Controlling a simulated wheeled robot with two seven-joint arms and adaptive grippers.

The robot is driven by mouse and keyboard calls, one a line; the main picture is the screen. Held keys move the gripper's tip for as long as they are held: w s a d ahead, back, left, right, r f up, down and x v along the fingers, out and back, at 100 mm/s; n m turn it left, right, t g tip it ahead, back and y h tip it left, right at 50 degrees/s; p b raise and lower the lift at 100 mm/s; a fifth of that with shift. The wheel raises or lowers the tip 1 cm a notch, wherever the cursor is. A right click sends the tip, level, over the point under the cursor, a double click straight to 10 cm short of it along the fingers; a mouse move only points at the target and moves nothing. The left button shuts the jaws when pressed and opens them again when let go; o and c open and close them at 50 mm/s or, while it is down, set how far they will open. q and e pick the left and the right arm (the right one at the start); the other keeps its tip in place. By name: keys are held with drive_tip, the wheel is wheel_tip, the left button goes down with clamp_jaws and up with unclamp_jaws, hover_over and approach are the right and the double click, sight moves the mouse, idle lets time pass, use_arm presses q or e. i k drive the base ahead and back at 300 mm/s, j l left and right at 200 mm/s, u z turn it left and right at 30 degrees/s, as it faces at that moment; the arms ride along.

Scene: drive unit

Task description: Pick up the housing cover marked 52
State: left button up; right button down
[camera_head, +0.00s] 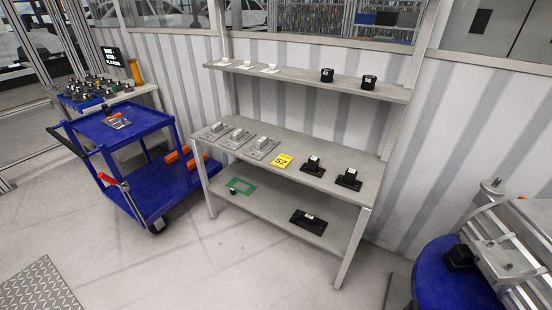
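A yellow card reading 52 (283,161) lies on the middle shelf of the grey rack. To its left stand several grey metal housings (264,148) in a row. To its right are two black parts with raised blocks, one nearer the card (312,166) and one farther right (349,180). Small white labels show on the black parts, too small to read. I cannot tell which part is the cover marked 52. Neither of my grippers is in view.
The rack's upper shelf (300,79) holds white pieces and two black numbered cylinders (368,82). Its lower shelf holds a green frame (242,186) and a black part (308,222). A blue cart (125,133) stands left. A blue round surface (450,285) is at right. Floor in front is clear.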

sight(264, 146)
drive_tip(key=i+j, duration=1.25)
drive_tip(key=i, duration=0.1)
